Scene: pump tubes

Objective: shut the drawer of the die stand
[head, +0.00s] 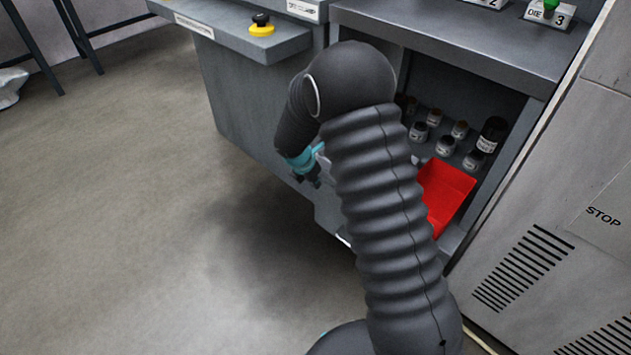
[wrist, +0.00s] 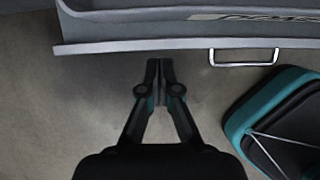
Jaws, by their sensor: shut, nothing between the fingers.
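The die stand (head: 440,38) is a grey cabinet at the upper right of the head view, with an open compartment under its top. Its drawer (head: 328,222) is low down and mostly hidden behind my arm. In the wrist view the drawer's front edge (wrist: 130,47) runs across the top, with its open inside beyond. It stands pulled out, by how much I cannot tell. A metal handle (wrist: 243,63) is on the front, right of my gripper (wrist: 160,62). My gripper, also in the head view (head: 313,182), is shut and empty. Its tips point at the front; contact is unclear.
Several small jars (head: 445,146) and a red bin (head: 450,190) are in the compartment. A grey panel marked STOP (head: 590,185) stands close on the right. A yellow and black button (head: 261,27) is on the ledge at upper left.

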